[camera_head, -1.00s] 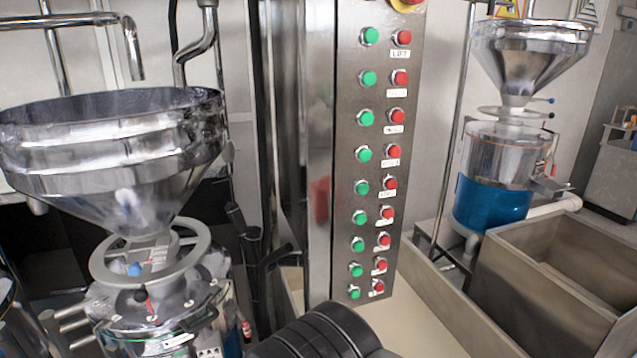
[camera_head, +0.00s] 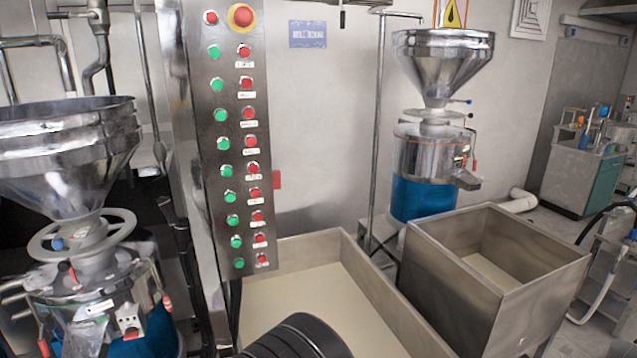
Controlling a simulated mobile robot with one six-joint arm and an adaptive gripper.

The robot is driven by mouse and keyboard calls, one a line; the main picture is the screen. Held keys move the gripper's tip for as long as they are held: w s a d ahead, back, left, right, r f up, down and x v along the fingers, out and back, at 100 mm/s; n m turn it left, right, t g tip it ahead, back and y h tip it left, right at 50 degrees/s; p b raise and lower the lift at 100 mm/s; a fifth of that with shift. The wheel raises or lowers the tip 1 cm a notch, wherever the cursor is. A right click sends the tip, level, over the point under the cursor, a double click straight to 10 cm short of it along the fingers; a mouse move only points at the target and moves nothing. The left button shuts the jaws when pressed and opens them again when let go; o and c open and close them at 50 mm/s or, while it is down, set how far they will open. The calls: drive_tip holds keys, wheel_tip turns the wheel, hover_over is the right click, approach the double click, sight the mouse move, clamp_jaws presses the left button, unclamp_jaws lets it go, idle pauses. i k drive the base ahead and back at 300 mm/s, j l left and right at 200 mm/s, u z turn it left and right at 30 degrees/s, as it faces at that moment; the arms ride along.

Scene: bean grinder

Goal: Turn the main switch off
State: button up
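A tall metal control panel (camera_head: 225,130) stands left of centre, with a column of green buttons (camera_head: 225,171) and a column of red buttons (camera_head: 248,113). At its top is a large red knob on a yellow ring (camera_head: 241,17), with a smaller red button (camera_head: 211,17) to its left. A small red part (camera_head: 277,180) shows at the panel's right edge; most of it is hidden behind the panel. I cannot tell which of these is the main switch. A black ribbed part of my arm rises at the bottom centre; my gripper's fingers do not show.
A grinder with a steel hopper (camera_head: 62,150) stands close on the left. Another grinder (camera_head: 431,150) with a blue base stands behind to the right. A low walled trough (camera_head: 385,290) and a steel bin (camera_head: 480,290) fill the floor right of the panel.

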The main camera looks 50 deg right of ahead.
sight(276, 174)
drive_tip(key=l, duration=0.5)
drive_tip(key=k+l, duration=0.15)
drive_tip(key=l, duration=0.4)
drive_tip(key=l+u, duration=0.1)
drive_tip(key=l, duration=0.4)
drive_tip(key=k+l, duration=0.15)
drive_tip(key=l, duration=0.35)
drive_tip(key=k+l, duration=0.1)
drive_tip(key=l, duration=0.45)
drive_tip(key=u, duration=0.05)
